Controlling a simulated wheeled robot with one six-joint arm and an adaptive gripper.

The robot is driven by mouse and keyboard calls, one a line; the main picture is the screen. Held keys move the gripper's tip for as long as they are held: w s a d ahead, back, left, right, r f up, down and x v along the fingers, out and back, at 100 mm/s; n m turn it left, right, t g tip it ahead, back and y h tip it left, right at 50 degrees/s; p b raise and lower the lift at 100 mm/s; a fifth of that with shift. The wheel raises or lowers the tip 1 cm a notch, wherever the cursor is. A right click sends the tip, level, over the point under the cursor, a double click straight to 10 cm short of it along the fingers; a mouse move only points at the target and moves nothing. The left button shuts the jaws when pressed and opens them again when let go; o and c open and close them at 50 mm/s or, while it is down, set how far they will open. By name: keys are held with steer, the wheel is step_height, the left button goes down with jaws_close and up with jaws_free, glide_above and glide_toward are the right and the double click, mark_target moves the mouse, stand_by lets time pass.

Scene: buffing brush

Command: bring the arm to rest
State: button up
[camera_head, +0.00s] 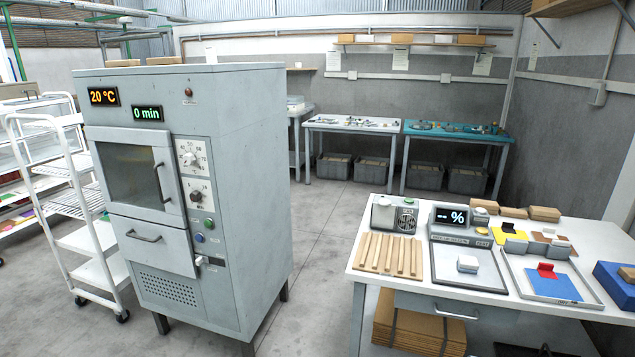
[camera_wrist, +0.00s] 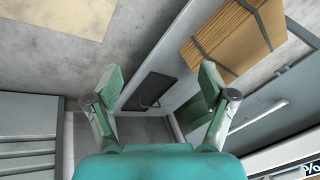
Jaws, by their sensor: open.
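My gripper (camera_wrist: 160,100) shows in the wrist view with its two green-padded fingers spread apart. It is open, and nothing is between the fingers. Below it in that view lie a black flat object (camera_wrist: 152,90) and a strapped stack of brown cardboard (camera_wrist: 233,38). My arm and gripper do not show in the head view.
A white workbench (camera_head: 357,262) at the right carries wooden strips (camera_head: 390,255), a display unit (camera_head: 450,217) and trays. A grey oven cabinet (camera_head: 245,150) stands at the left beside a white rack cart (camera_head: 75,215). The floor (camera_head: 320,230) between cabinet and bench is clear.

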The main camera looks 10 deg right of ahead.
steer(key=s+a+f+n+t, duration=0.2)
steer(key=s+a+f+n, duration=0.3)
steer(key=s+a, duration=0.6)
steer(key=s+a+r+n+t, duration=0.2)
steer(key=s+a+n+t, duration=0.15)
steer(key=s+a, duration=0.85)
steer(key=s+a+r+n+t+y, duration=0.1)
steer(key=s+a+r+n, duration=0.3)
steer(key=s+r, duration=0.5)
steer(key=s+a+r+n+t+y, duration=0.1)
steer(key=s+a+r+n+t, duration=0.3)
steer(key=s+r, duration=0.6)
step_height(320, 180, up, 6)
steer(key=shift+s+a+r, duration=0.15)
steer(key=shift+a+r, duration=0.05)
steer(key=shift+a, duration=0.6)
